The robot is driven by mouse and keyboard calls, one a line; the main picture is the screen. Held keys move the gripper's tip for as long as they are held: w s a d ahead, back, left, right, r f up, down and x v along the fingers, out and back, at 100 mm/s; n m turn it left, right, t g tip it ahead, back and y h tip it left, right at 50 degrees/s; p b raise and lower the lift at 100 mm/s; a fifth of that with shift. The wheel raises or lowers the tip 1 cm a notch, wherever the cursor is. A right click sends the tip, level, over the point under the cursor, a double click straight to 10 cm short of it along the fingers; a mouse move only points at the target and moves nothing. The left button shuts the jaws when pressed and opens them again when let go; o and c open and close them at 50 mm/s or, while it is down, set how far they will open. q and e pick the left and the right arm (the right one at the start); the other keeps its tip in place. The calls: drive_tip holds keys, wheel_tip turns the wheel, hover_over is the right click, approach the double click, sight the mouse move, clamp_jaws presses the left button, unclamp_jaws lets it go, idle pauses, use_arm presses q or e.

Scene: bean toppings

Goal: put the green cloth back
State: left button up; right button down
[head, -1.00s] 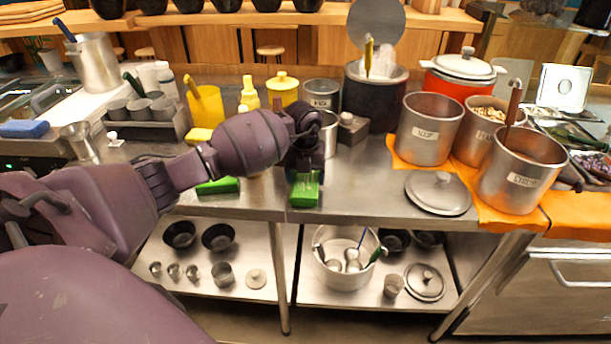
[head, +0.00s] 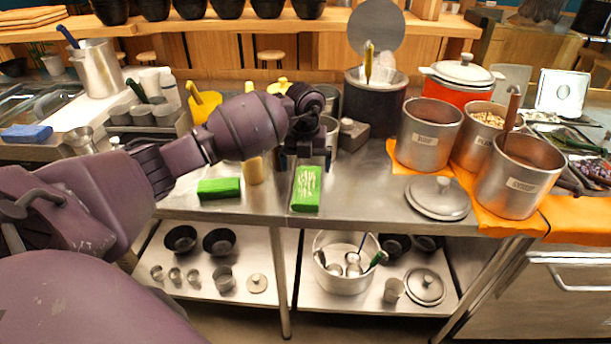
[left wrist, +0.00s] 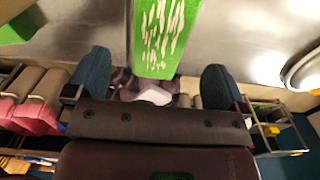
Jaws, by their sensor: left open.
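A green cloth (head: 306,188), a flat block with white streaks on top, lies at the front edge of the steel counter in the head view. It also shows in the left wrist view (left wrist: 160,35), at the top centre. A second green block (head: 219,188), plain on top, lies to its left; a green corner shows at the upper left of the left wrist view (left wrist: 14,30). My left gripper (head: 305,163) is open and empty just behind and above the streaked cloth, apart from it. Its two fingers are spread in the left wrist view (left wrist: 155,82). My right gripper is out of view.
A yellow bottle (head: 254,170) stands between the two green blocks. Steel pots (head: 428,140) on an orange cloth and a lid (head: 437,197) are to the right. A dark pot (head: 372,105) stands behind. The counter between cloth and lid is clear.

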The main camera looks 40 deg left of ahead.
sight(306, 183)
use_arm(q)
wheel_tip(306, 183, up, 6)
drive_tip(key=s+d+f+m+h, duration=0.1)
drive_tip(key=s+d+f+h, duration=0.25)
drive_tip(key=d, duration=0.35)
drive_tip(key=s+d+f+m+h, duration=0.25)
drive_tip(key=d+f+h, duration=0.25)
drive_tip(key=d, duration=0.3)
drive_tip(key=s+d+r+n+t+h, duration=0.2)
drive_tip(key=s+d+n+t+h, duration=0.4)
drive_tip(key=d+h, duration=0.25)
drive_tip(key=s+a+f+n+t+y, duration=0.35)
drive_tip(key=a+n+t+y, duration=0.2)
drive_tip(key=n, duration=0.45)
drive_tip(key=s+a+f+n+t+y, duration=0.3)
drive_tip(key=a+f+n+t+y, duration=0.15)
drive_tip(key=n+t+y, duration=0.35)
drive_tip(key=s+a+f+n+g+y, duration=0.2)
drive_tip(key=s+f+n+g+y, duration=0.2)
drive_tip(key=s+f+n+g, duration=0.4)
drive_tip(key=s+f, duration=0.3)
drive_tip(key=f, duration=0.1)
drive_tip(key=shift+s+a+f+g, duration=0.15)
drive_tip(key=shift+s+a+g, duration=0.2)
drive_tip(key=shift+a, duration=0.05)
